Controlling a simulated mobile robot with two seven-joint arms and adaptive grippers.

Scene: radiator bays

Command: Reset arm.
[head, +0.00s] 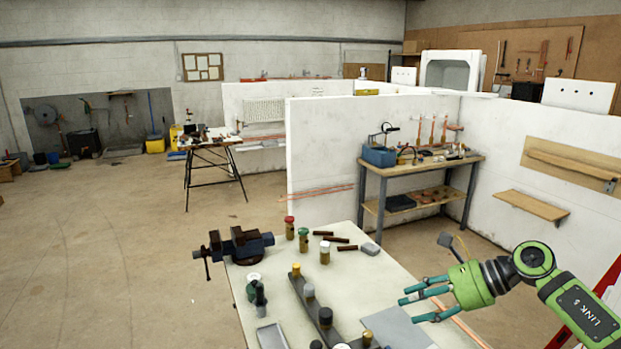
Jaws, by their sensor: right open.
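My right gripper (424,298) comes in from the lower right on a green and black arm. Its teal fingers are spread open and point left, above the right edge of the worktable (281,287). Nothing shows between the fingers. I cannot tell its exact height over the table. My left gripper is not in the head view.
The worktable carries a blue vise (239,244) at its left corner, several capped bottles, a dark rail (312,303) with knobs and a grey sheet (396,327). A workbench (432,167) stands behind by white partitions (322,155).

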